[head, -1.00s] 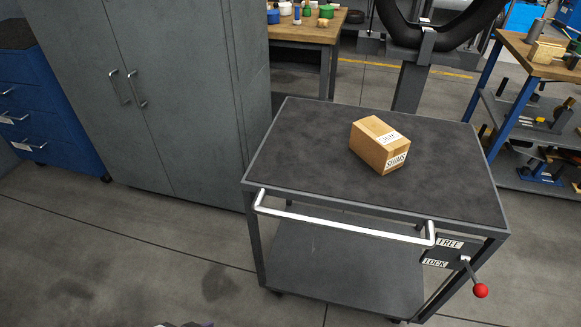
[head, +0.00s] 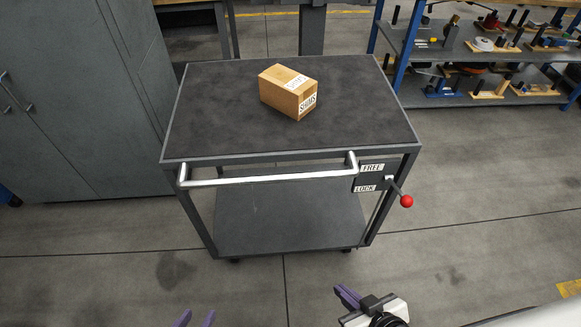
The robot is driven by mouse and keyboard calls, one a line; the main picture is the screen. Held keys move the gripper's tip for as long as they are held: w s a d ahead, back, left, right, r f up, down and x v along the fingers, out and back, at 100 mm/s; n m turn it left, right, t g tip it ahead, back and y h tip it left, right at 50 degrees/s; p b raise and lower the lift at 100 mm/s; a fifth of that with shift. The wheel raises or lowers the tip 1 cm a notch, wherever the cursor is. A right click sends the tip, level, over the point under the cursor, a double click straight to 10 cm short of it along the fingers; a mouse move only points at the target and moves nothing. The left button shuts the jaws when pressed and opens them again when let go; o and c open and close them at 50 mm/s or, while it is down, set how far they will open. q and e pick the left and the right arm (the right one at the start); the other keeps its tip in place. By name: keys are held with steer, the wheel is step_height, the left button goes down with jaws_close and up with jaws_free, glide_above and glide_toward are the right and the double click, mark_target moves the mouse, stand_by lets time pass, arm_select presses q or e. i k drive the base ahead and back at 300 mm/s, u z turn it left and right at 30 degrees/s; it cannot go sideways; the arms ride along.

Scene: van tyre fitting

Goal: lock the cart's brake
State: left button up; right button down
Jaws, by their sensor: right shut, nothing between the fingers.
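The grey cart (head: 290,148) stands ahead with a dark top and a silver push handle (head: 270,180) on its near side. At its near right corner is a brake plate with a FREE label (head: 372,168) above a LOCK label (head: 366,188). The brake lever ends in a red ball (head: 406,201) and slants down and to the right from its pivot. My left gripper (head: 195,318) shows only its two purple fingertips at the bottom edge, apart and empty. My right gripper (head: 345,293) is shut and empty, below the lever and apart from it.
A cardboard SHIMS box (head: 288,92) sits on the cart top. A grey cabinet (head: 80,100) stands at the left. A shelf rack (head: 480,95) with several tools stands at the back right. The floor right of the cart is clear.

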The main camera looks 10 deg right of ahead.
mark_target(405, 201)
steer(key=z, duration=1.1)
steer(key=k, duration=0.75)
steer(key=u, duration=0.2)
steer(key=i, duration=1.15)
steer(key=z, duration=0.5)
